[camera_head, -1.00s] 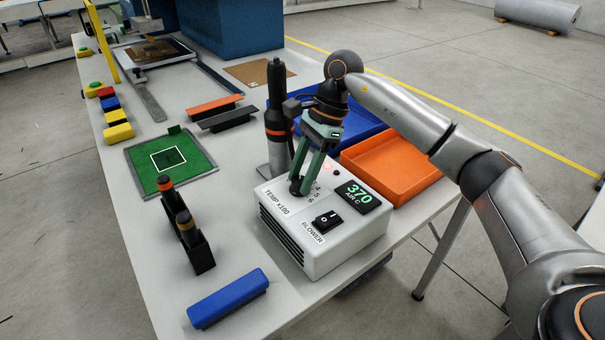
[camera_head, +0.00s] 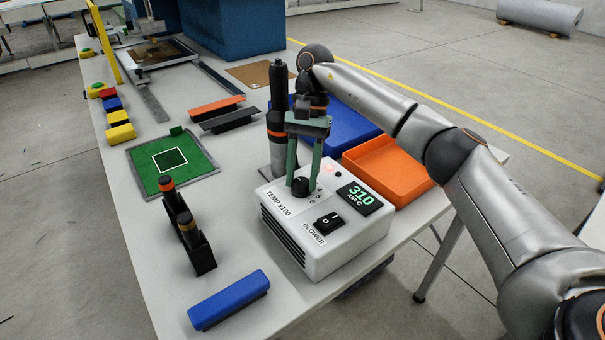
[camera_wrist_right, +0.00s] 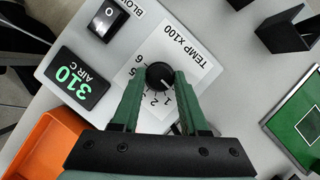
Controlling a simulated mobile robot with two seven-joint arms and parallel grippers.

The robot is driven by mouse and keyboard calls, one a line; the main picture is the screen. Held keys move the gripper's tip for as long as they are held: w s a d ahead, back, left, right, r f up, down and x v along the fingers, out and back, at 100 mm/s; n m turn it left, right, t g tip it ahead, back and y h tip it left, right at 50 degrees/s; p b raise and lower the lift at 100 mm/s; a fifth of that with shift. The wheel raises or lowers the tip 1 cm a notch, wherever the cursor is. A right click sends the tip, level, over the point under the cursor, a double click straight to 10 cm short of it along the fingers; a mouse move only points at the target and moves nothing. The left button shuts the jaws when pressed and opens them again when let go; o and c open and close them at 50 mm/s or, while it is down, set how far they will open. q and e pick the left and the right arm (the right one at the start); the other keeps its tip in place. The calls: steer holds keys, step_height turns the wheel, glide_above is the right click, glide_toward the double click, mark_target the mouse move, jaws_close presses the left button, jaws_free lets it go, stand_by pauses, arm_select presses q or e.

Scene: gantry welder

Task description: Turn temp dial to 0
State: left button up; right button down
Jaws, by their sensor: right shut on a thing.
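The white hot-air station (camera_head: 330,240) sits on the table with its black temp dial (camera_head: 300,186) on top, beside the label TEMP x100. My right gripper (camera_head: 302,182) points down with its green fingers on either side of the dial and is shut on it. In the right wrist view the dial (camera_wrist_right: 159,75) is between the fingertips, with printed numbers around its lower and left side. The display (camera_head: 359,198) reads 310 AIR C. The black blower switch (camera_head: 329,221) is near the front. My left gripper is not in view.
A black hot-air tool (camera_head: 276,130) stands in a holder just behind the station. An orange tray (camera_head: 390,175) and a blue tray (camera_head: 345,140) lie behind and to the right. A green mat (camera_head: 172,165) and a black holder (camera_head: 200,252) are to the left.

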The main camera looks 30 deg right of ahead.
steer(key=shift+n, duration=0.3)
steer(key=shift+c, duration=2.1)
jaws_free()
steer(key=shift+w+d+r, duration=0.1)
steer(key=shift+w+r, duration=0.05)
steer(key=shift+r, duration=0.25)
steer(key=p+v, duration=0.5)
steer(key=v, duration=0.6)
steer(key=shift+r, duration=0.3)
